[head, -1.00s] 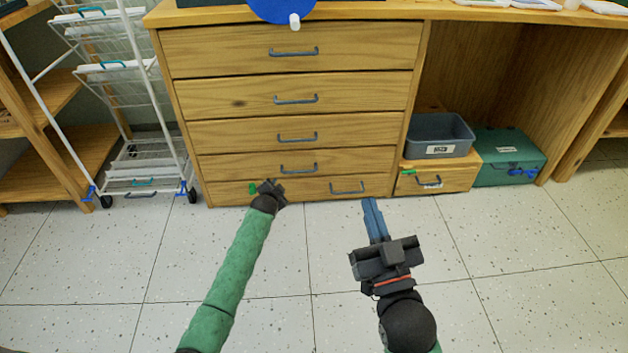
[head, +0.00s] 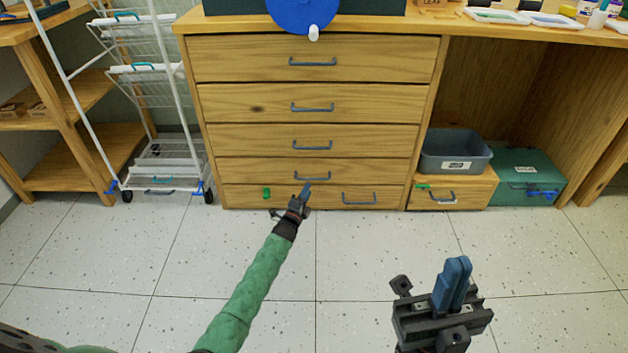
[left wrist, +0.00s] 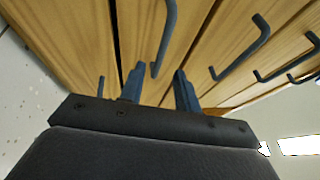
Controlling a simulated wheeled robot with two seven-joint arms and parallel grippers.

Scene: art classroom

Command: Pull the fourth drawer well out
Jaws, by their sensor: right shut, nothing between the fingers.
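The wooden drawer cabinet (head: 320,88) stands ahead with its drawers shut. The fourth drawer (head: 240,171), counted from the top, has a dark bar handle (head: 312,177). My left gripper (head: 305,189) is just below that handle in the head view, in front of the lowest drawer. In the left wrist view its two blue fingers (left wrist: 159,78) are apart, with one end of a handle (left wrist: 167,38) showing between and beyond the tips. I cannot tell whether they touch it. My right gripper (head: 456,275) is shut and empty, low on the right, away from the cabinet.
A grey bin (head: 454,152) sits on a small wooden box (head: 472,187) beside a green case (head: 528,177). A white wire cart (head: 160,172) stands left. The floor is clear.

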